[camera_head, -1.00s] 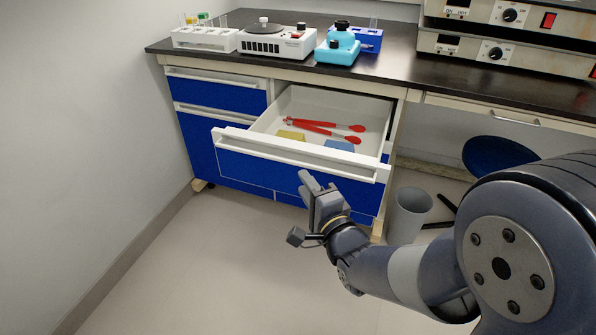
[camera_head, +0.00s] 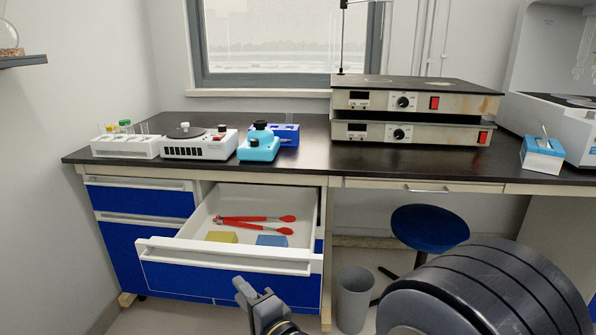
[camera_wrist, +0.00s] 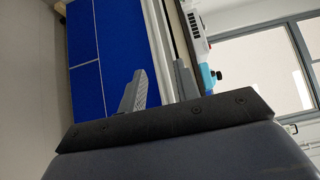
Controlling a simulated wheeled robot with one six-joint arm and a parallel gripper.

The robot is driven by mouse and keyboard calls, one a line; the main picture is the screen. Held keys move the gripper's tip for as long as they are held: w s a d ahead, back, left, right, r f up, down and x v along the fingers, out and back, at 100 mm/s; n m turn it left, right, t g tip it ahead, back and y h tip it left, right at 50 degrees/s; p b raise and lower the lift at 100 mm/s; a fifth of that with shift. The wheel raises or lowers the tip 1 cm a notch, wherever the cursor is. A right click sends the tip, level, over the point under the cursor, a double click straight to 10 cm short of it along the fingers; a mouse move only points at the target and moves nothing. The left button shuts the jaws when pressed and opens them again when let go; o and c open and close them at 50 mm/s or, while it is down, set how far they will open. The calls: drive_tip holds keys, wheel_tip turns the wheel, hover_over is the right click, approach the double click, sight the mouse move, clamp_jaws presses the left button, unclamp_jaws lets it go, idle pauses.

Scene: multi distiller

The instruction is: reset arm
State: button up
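My gripper (camera_head: 254,289) shows at the lower middle of the head view, in front of the open drawer (camera_head: 170,256) and apart from its handle. Its two fingers are spread with nothing between them. In the wrist view the two grey fingers (camera_wrist: 158,90) stand apart, with the blue cabinet front behind them. The drawer is pulled out and holds red-handled tools (camera_head: 255,219), a yellow block (camera_head: 221,237) and a blue block (camera_head: 272,240). My arm covers the lower right of the head view.
A blue stool (camera_head: 430,228) and grey bin (camera_head: 354,298) stand beneath, right of the drawer. A wall is at left.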

sight(225, 269)
drive_tip(key=b+x, duration=0.1)
drive_tip(key=x, duration=0.8)
drive_tip(key=shift+w+a+b, duration=0.1)
drive_tip(key=shift+w+b, duration=0.1)
drive_tip(key=shift+b, duration=0.1)
drive_tip(key=shift+w, duration=0.3)
